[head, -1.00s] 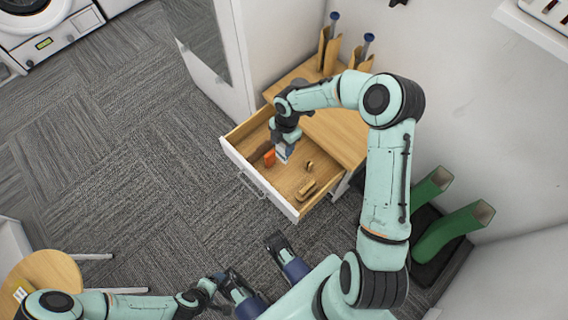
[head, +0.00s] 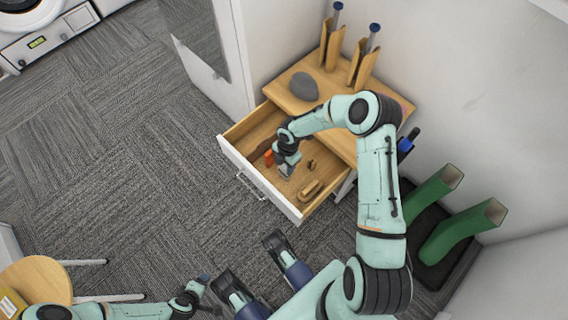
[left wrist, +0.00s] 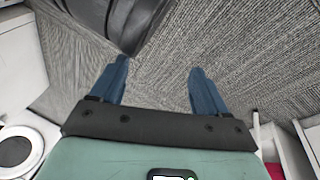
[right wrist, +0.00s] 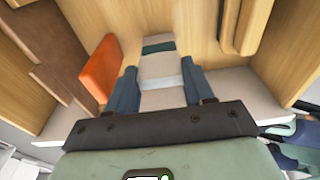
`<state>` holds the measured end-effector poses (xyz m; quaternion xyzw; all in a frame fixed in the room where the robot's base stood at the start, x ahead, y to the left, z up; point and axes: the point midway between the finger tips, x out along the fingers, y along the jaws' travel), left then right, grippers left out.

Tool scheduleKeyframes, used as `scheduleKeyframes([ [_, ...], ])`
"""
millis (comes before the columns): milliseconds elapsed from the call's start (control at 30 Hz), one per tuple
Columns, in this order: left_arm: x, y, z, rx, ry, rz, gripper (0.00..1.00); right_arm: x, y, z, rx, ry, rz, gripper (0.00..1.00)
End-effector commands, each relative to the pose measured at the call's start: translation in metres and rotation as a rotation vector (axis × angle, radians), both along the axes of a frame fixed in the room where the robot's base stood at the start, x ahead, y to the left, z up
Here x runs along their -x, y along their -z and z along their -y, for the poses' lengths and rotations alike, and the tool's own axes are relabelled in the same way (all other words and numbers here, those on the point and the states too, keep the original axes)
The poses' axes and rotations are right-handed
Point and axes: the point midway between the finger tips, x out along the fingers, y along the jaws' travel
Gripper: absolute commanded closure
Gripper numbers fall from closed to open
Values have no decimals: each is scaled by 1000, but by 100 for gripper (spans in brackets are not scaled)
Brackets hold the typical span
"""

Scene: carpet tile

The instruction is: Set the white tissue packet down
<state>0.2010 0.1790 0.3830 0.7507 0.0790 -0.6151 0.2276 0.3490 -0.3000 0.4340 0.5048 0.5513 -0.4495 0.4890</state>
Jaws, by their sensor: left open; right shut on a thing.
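The white tissue packet (right wrist: 159,72), with a dark green band, is between the fingers of my right gripper (right wrist: 155,82). In the head view my right gripper (head: 287,170) reaches down into the open drawer (head: 256,178) and mostly hides the packet. The packet points down at the drawer's wooden floor; I cannot tell whether it touches. An orange item (right wrist: 101,68) lies just left of it in the right wrist view. My left gripper (left wrist: 158,68) is open and empty above the carpet, far from the drawer.
In the drawer are a brown item (right wrist: 48,52), a wooden brush-like item (head: 310,189) and a small wooden piece (head: 311,164). A grey rounded object (head: 304,86) and wooden holders (head: 332,48) stand on the cabinet top. Green boots (head: 435,188) stand at right.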

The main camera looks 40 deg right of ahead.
Motion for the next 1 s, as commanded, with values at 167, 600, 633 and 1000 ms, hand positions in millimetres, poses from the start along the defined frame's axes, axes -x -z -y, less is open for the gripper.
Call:
scheduleKeyframes([
  [167,0,-1,0,0,0,1,25,-1,-2,0,1,0,2,91],
  [600,3,2,0,0,-1,-9,25,-1,1,0,1,0,2,22],
  [633,3,2,0,0,-1,-9,25,-1,1,0,1,0,2,22],
  [1000,-13,-20,4,1,4,46,25,-2,-37,4,2,0,6,22],
])
